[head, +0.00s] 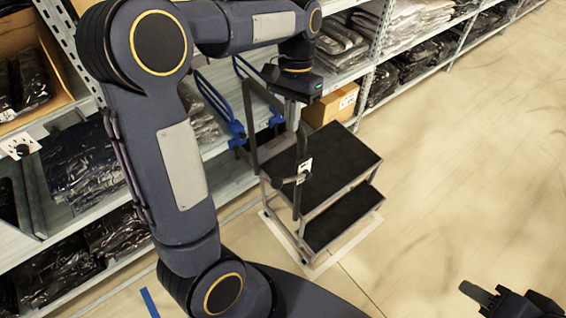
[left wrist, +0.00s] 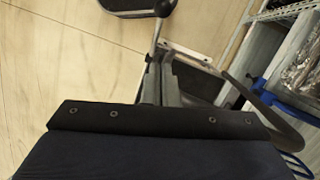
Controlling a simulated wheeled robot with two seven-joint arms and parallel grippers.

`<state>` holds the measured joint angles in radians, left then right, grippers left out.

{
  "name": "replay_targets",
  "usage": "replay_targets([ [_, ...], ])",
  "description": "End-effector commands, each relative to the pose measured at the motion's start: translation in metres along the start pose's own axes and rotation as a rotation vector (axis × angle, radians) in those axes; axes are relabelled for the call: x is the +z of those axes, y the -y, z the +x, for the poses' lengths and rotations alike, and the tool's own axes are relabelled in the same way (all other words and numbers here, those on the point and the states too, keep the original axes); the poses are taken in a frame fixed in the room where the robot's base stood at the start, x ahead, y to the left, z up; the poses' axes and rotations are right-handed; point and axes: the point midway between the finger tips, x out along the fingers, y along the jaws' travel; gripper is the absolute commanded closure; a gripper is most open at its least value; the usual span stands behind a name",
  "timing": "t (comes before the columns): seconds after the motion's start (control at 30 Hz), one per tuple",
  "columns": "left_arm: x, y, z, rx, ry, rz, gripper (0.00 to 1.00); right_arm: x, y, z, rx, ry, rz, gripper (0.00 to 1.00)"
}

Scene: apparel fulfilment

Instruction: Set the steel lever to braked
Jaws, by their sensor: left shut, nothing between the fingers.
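My right gripper (head: 508,300) is partly cut off at bottom right.
Shelves with bagged garments (head: 90,165) run along the left and back. A white floor outline (head: 350,238) surrounds the stool. The floor at right is clear.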

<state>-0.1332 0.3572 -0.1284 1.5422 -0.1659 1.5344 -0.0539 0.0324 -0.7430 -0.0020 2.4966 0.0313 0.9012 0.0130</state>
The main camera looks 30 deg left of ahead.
Motion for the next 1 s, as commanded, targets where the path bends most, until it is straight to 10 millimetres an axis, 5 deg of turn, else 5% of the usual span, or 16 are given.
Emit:
replay_targets([
  [0.4, 0.001, 0.000, 0.089, 0.001, 0.005, -0.001, 1.00, 0.003, -0.003, 0.007, 0.000, 0.000, 0.000, 0.64],
  [0.63, 0.024, 0.000, 0.107, 0.000, 0.002, -0.001, 1.00, 0.003, -0.003, 0.006, 0.000, 0.000, 0.000, 0.64],
  [1.0, 0.029, 0.000, 0.112, 0.000, 0.000, -0.001, 1.00, 0.003, -0.003, 0.006, 0.000, 0.000, 0.000, 0.64],
])
